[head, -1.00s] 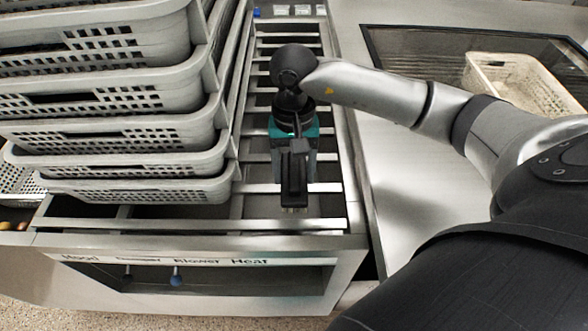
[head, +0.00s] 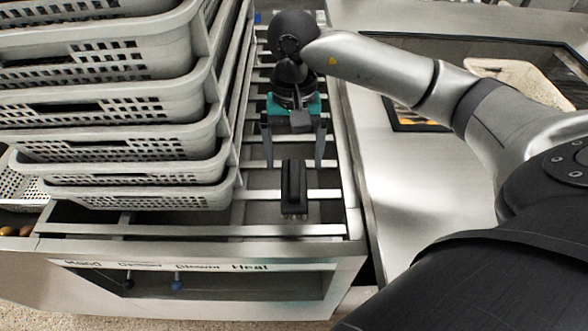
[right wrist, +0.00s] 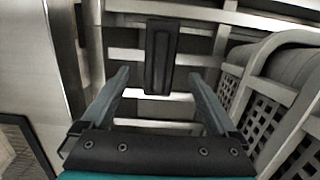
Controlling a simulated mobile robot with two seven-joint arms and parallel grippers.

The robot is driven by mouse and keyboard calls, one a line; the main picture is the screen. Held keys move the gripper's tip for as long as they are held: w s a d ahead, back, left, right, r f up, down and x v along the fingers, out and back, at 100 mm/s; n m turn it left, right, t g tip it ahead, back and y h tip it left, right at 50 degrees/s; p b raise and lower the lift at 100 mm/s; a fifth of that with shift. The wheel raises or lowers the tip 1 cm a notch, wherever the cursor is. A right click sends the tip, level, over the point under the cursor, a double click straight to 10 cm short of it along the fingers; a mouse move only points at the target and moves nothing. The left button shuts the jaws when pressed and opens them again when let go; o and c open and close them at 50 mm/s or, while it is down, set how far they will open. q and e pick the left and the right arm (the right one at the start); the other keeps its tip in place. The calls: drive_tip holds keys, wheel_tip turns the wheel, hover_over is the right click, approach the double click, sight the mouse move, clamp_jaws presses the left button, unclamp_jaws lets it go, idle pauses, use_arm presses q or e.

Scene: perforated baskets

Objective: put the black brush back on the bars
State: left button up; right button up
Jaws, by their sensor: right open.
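The black brush (head: 294,186) lies lengthwise across the metal bars (head: 262,194), to the right of the basket stack. It also shows in the right wrist view (right wrist: 160,58), resting on the bars beyond my fingertips. My right gripper (head: 293,163) is open, with its two fingers spread wide and nothing between them. It is on the far side of the brush in the head view, apart from it. In the right wrist view my open right gripper (right wrist: 159,78) shows both fingers, with the brush centred past them. My left gripper is not in view.
A tall stack of grey perforated baskets (head: 130,145) stands on the bars close to the left. A smooth metal counter (head: 375,190) lies to the right. A pale basket (head: 520,78) sits at the far right behind my right arm.

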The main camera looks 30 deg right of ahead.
sight(294, 171)
wheel_tip(294, 171, up, 6)
drive_tip(key=shift+w+d, duration=0.2)
drive_tip(key=shift+w, duration=0.1)
